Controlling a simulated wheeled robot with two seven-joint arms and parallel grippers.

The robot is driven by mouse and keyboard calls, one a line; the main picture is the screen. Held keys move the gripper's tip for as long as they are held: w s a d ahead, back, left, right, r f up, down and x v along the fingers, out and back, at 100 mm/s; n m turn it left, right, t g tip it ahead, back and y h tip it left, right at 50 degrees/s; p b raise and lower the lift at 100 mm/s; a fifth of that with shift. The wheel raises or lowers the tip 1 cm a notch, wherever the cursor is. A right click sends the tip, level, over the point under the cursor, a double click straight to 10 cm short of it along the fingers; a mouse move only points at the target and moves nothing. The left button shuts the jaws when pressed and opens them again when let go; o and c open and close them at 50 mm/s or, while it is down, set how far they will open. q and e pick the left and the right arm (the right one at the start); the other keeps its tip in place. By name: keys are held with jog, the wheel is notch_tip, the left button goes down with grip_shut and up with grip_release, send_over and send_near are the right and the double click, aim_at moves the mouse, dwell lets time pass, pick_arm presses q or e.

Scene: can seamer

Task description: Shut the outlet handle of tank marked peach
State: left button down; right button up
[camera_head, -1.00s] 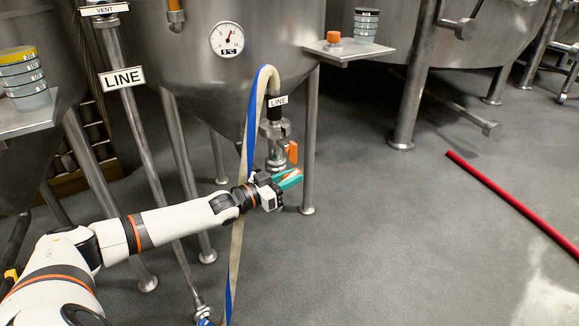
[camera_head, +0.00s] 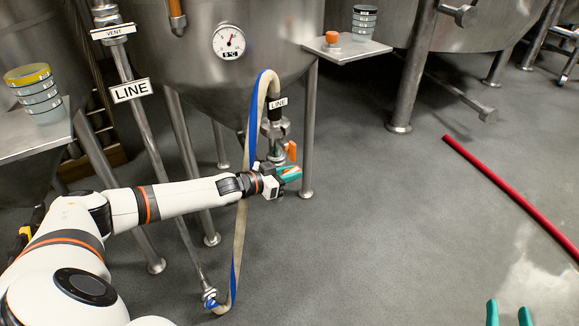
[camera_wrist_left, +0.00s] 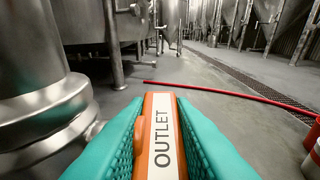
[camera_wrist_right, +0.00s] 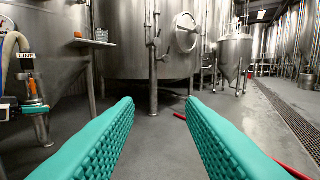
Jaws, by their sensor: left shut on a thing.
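The near steel tank (camera_head: 185,60) stands in the head view's upper middle; no peach mark is readable. Below it hangs the outlet fitting (camera_head: 275,130) with an orange piece (camera_head: 291,150) upright beside it. My left gripper (camera_head: 288,173) is just below that piece. The left wrist view shows its teal fingers (camera_wrist_left: 160,150) shut on an orange handle (camera_wrist_left: 163,108) with a white label reading OUTLET. My right gripper's fingertips (camera_head: 508,313) show at the lower right of the head view; the right wrist view shows the fingers (camera_wrist_right: 160,110) wide apart and empty.
A blue and beige hose (camera_head: 252,120) loops from the fitting to the floor, passing by my left forearm. Steel tank legs (camera_head: 308,140) stand close by. A shelf (camera_head: 346,50) holds stacked jars (camera_head: 365,22).

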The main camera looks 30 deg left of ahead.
pick_arm(q)
jog(key=shift+r+g+p, duration=0.25)
jog(key=shift+g+p, duration=0.05)
jog(key=shift+p, duration=1.1)
pick_arm(e)
jog(key=s+d+f+g+h, duration=0.3)
jog(key=s+f+g, duration=0.2)
jog(key=f+g, duration=0.4)
pick_arm(q)
jog(key=shift+f+g+y+p, duration=0.1)
jog(key=shift+g+y+p, duration=0.35)
jog(key=shift+p, duration=0.75)
jog(key=shift+d, duration=0.1)
jog(key=shift+f+g+p, duration=0.15)
jog(key=shift+g+p, duration=0.1)
jog(key=shift+p, duration=0.3)
pick_arm(e)
jog(key=s+d+f+g, duration=0.1)
jog(key=s+g, duration=0.1)
jog(key=s, duration=0.3)
jog(key=s+d+f+g+h, duration=0.1)
jog(key=s+d+f+g, duration=0.1)
jog(key=s, duration=0.3)
jog(key=shift+d+f+m+g, duration=0.15)
jog(key=shift+f+m+g, duration=0.2)
jog(key=shift+g, duration=0.35)
pick_arm(q)
jog(key=shift+f, duration=0.1)
pick_arm(e)
jog(key=shift+r, duration=0.15)
